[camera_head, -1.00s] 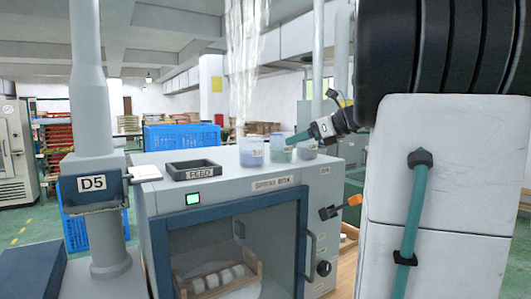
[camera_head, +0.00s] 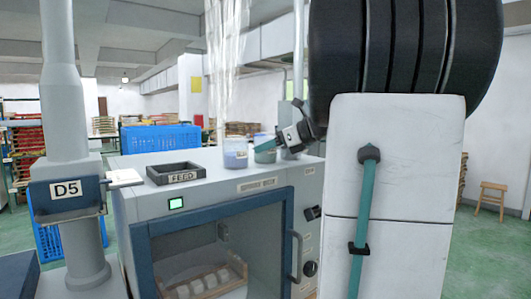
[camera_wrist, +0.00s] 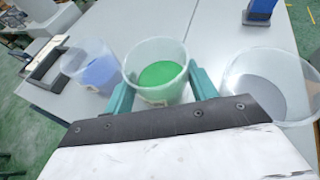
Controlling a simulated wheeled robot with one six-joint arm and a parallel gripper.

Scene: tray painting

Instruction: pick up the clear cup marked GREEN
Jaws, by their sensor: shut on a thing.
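The clear cup with green contents (camera_wrist: 160,75) stands between my two teal fingers in the wrist view. My gripper (camera_wrist: 162,90) is shut on its sides. In the head view this cup (camera_head: 266,156) is partly covered by my gripper (camera_head: 268,145), at the top of the machine. I cannot tell whether its base touches the surface. A pale label shows low on the cup, but I cannot read it. A clear cup with blue contents (camera_wrist: 97,70) is to its left. A clear cup with grey contents (camera_wrist: 272,85) is to its right. Both stand apart from my fingers.
A dark tray marked FEED (camera_head: 176,174) lies on the machine top (camera_head: 140,162), left of the cups. A column with a D5 sign (camera_head: 66,189) stands at the left. A streaky clear hanging sheet (camera_head: 227,60) is behind the blue cup.

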